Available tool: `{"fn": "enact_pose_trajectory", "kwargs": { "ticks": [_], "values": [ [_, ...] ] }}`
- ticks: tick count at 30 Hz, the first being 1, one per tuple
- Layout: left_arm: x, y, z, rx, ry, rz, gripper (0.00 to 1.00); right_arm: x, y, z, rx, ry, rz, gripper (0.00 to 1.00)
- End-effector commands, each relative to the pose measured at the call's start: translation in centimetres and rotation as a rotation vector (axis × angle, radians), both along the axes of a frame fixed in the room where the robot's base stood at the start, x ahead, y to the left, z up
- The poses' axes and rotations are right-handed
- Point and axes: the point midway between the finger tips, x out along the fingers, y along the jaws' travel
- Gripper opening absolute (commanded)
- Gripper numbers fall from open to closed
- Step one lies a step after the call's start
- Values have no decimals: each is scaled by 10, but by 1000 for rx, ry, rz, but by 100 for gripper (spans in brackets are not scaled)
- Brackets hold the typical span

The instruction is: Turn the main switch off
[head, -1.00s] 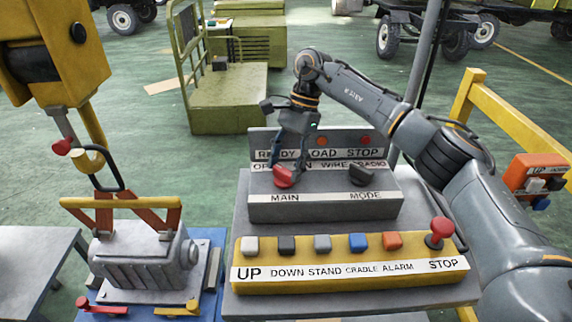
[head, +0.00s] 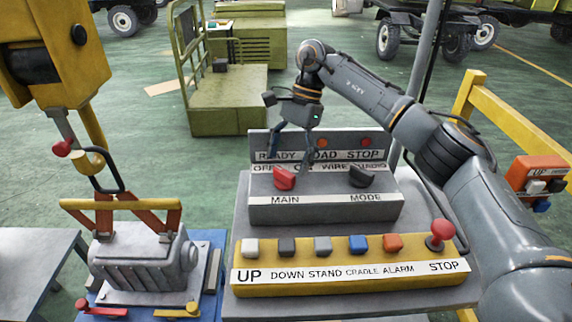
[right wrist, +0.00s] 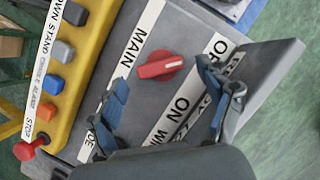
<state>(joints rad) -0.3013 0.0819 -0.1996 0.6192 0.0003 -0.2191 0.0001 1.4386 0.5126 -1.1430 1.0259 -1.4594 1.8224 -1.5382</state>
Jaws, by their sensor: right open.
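The main switch is a red rotary knob (head: 285,178) above the MAIN label on the grey switch box (head: 325,211). It also shows in the right wrist view (right wrist: 160,67), where its pale pointer mark faces toward the OFF lettering rather than ON. My right gripper (head: 291,156) is open and empty, just above and behind the knob. In the right wrist view its two blue-padded fingers (right wrist: 166,90) are spread apart, with the knob visible beyond them and clear of both. My left gripper is not in view.
A dark MODE knob (head: 361,177) sits on the same box, to the right. In front is a yellow button panel (head: 340,284) with several buttons and a red STOP mushroom (head: 440,233). A hook and sling (head: 120,205) hold a grey casting at left.

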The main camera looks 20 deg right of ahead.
Motion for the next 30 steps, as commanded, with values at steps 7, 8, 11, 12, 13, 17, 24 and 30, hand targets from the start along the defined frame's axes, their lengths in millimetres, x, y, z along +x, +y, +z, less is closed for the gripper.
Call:
{"fn": "enact_pose_trajectory", "kwargs": {
  "ticks": [7,8,11,12,13,17,24,30],
  "values": [
    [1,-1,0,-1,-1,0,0,12,-17,52,1,-4,-2,79],
    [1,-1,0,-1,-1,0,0,13,-20,58,1,-3,-1,79],
    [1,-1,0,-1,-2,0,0,16,-25,73,0,-1,0,79],
    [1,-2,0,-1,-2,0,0,17,-27,78,-1,-1,1,79],
    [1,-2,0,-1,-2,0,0,17,-28,81,0,-2,1,79],
    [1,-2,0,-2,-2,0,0,19,-32,90,0,0,1,79],
    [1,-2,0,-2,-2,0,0,19,-33,92,0,1,4,79],
    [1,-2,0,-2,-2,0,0,19,-33,92,-1,1,3,79]
  ]
}}
